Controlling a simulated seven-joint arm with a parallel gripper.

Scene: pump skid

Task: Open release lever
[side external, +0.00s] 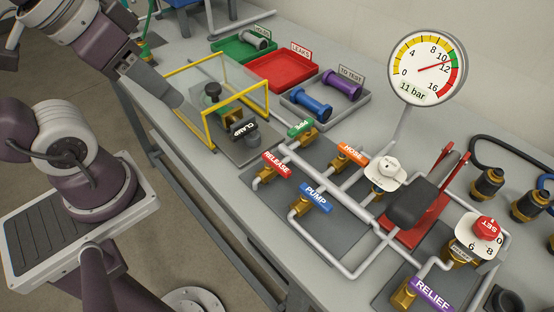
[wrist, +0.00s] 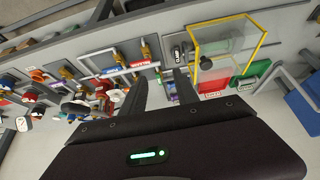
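The release lever (side external: 276,163) is a red handle marked RELEASE on a brass valve, and it lies across its pipe. In the wrist view the red handle (wrist: 139,64) shows beyond the fingers, near the top middle. My gripper (side external: 174,98) is above the left side of the bench, by the yellow-framed guard and well apart from the lever. In the wrist view my gripper (wrist: 161,75) has its two fingers spread with nothing between them.
A blue PUMP lever (side external: 316,197), orange HOSE lever (side external: 353,153) and green lever (side external: 300,129) stand close around. The yellow-framed clear guard (side external: 207,120) stands between my gripper and the valves. The gauge (side external: 426,68) reads 11 bar. Trays (side external: 281,71) line the back.

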